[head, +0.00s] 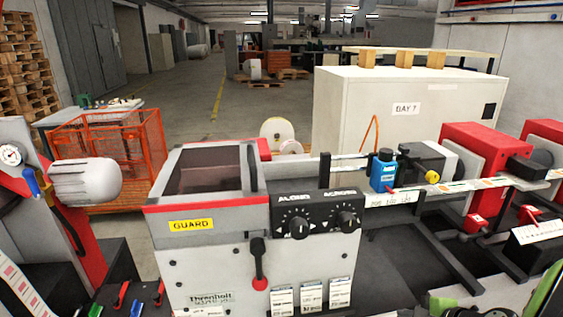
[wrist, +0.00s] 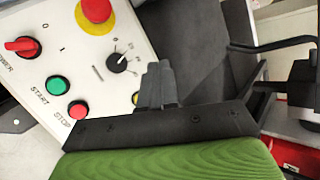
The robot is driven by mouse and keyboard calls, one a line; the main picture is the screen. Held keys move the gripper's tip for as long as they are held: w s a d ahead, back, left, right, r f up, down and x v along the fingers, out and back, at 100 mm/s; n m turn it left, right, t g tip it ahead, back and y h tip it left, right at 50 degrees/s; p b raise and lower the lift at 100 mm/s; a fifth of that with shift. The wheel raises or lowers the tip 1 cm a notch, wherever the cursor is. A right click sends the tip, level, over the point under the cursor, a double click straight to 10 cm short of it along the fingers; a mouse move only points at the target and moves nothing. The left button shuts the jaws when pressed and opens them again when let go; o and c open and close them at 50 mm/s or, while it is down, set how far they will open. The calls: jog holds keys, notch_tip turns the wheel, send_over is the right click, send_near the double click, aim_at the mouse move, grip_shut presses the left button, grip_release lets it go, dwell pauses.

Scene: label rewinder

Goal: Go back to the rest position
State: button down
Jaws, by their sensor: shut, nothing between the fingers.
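My gripper (wrist: 157,86) is shut, with its dark fingers together and nothing held. In the wrist view it is in front of the lower right edge of a white control panel (wrist: 85,62). The panel carries a red emergency-stop knob (wrist: 97,10) on yellow, a red power switch (wrist: 22,46), a green start button (wrist: 59,85), a red stop button (wrist: 79,110) and a black dial (wrist: 117,63). A yellow round part (wrist: 135,98) is partly hidden by the fingers. I cannot tell whether the fingers touch anything. In the head view only green and dark parts of my arm show at the lower right.
The head view shows the label machine with its guard box (head: 205,185), knob panel (head: 318,216), black lever (head: 258,262) and red-and-grey units (head: 470,150). Behind stand a white cabinet (head: 355,115) and an orange mesh crate (head: 112,150). Open floor (head: 215,105) lies beyond.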

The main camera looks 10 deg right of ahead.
jog(key=s+a+r+n+g+h, duration=0.1)
jog(key=s+a+r+n+g, duration=0.1)
jog(key=a+r+n, duration=0.35)
jog(key=s+a+r+n+g, duration=0.2)
jog(key=a+n, duration=0.5)
jog(key=a, duration=0.2)
jog(key=s+a+r+n+h, duration=0.1)
jog(key=s+r+n, duration=0.1)
jog(key=s, duration=0.3)
jog(key=s+a+r+n+h, duration=0.1)
jog(key=s+a+r+n, duration=0.1)
jog(key=s+n, duration=0.3)
jog(key=shift+s+a+t, duration=0.3)
jog(key=shift+s, duration=0.35)
